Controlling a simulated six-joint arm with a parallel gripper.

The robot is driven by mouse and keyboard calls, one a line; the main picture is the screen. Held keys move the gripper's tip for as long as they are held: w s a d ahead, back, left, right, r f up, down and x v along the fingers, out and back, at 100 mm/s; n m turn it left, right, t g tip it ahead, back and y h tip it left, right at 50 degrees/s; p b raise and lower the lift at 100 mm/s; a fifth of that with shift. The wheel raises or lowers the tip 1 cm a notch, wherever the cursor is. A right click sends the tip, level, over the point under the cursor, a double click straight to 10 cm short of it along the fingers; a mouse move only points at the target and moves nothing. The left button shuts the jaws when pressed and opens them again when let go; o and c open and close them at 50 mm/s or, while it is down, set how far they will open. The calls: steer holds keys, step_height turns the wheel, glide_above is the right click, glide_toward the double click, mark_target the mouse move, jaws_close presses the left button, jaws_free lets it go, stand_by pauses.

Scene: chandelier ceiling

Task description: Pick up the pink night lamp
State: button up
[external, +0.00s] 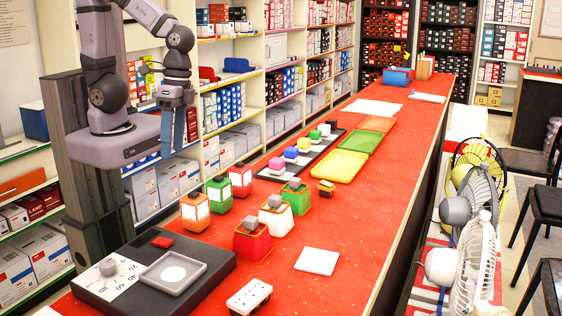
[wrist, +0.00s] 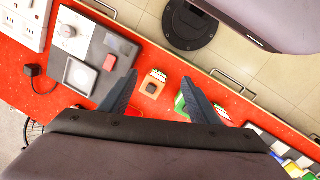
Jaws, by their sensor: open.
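The pink night lamp (external: 276,166) appears to be the small rounded pink piece at the near end of a row of coloured pieces. The row stands on a black and white strip (external: 267,173) on the red counter. I cannot make out the pink piece in the wrist view. My gripper (external: 173,150) is open and empty, pointing down above the counter's left side, well to the left of the pink piece. In the wrist view my gripper (wrist: 160,77) has its fingers apart, with an orange lantern (wrist: 152,87) below between them.
Orange, green (external: 219,193) and red (external: 240,180) lanterns stand left of several coloured cups (external: 252,245) with grey blocks. A dark scale-like board (external: 215,262) lies at the near left. Bare red counter shows along the right.

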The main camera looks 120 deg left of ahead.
steer(key=w+a+f+n+t+h+b, duration=0.2)
steer(key=w+a+n+t+h+b, duration=0.75)
steer(key=n, duration=0.85)
steer(key=s+a+r+n+t+y+b, duration=0.15)
steer(key=a+n+t+y, duration=0.45)
steer(key=a, duration=0.9)
steer(key=s+a+r+n+t+y+b, duration=0.1)
steer(key=s+a+n+t+y+b, duration=0.15)
steer(key=a+n+y, duration=0.85)
steer(key=m+h+p, duration=0.1)
steer(key=m+h, duration=0.2)
steer(key=h, duration=0.3)
glide_toward(283, 163)
steer(key=w, duration=0.3)
steer(key=shift+w+d+f+t, duration=0.2)
steer(key=shift+w+t, duration=0.1)
steer(key=shift+w, duration=0.05)
steer(key=shift+w+p, duration=1.45)
steer(key=shift+w, duration=2.25)
steer(key=shift+f, duration=0.1)
steer(key=shift+c, duration=0.3)
